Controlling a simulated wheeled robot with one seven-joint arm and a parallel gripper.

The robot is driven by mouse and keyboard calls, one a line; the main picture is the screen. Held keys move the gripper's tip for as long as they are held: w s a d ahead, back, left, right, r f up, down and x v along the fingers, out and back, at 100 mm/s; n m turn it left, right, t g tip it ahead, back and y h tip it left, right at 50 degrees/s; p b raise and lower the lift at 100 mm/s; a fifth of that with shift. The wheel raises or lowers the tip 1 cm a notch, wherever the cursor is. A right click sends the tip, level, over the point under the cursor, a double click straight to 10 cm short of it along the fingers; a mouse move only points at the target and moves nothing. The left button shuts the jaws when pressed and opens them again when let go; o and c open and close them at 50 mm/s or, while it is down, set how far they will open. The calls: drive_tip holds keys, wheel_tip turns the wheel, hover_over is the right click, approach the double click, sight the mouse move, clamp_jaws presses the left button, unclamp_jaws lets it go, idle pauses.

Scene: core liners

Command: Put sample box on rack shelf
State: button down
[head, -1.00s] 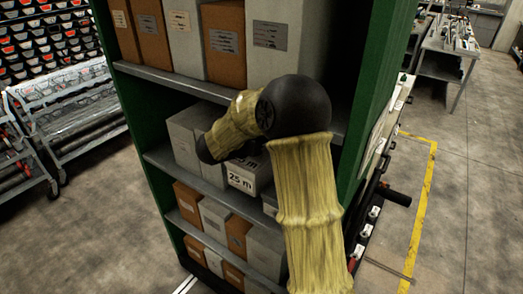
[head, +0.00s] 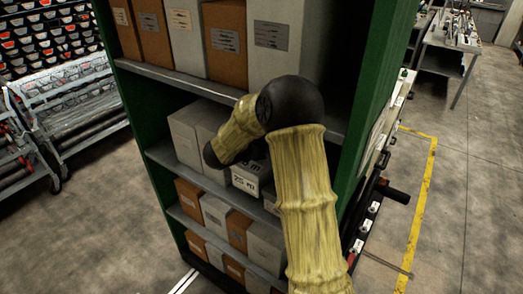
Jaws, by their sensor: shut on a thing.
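A pale grey box (head: 246,182) with a dark "25 m" marking is at the middle shelf (head: 186,171) of the green rack, low behind my bent arm. Part of its top and front shows; my forearm covers the rest. My arm reaches into this shelf opening, with its dark wrist joint left of and above the box. My gripper's fingers are hidden behind the arm, so their contact with the box does not show. I cannot tell whether the box rests fully on the shelf.
Taller grey boxes (head: 184,139) stand left of the marked box. Orange and grey boxes fill the upper shelf (head: 175,78) and lower shelves. The rack's green right upright (head: 378,95) is close to my arm.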

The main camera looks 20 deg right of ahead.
wheel_tip(320, 180, down, 3)
drive_tip(key=shift+r+p, duration=0.1)
drive_tip(key=shift+p, duration=0.55)
drive_tip(key=shift+w+d, duration=0.15)
drive_tip(key=shift+f, duration=0.35)
drive_tip(key=shift+f, duration=0.1)
drive_tip(key=c, duration=1.3)
unclamp_jaws()
drive_tip(key=shift+o, duration=0.2)
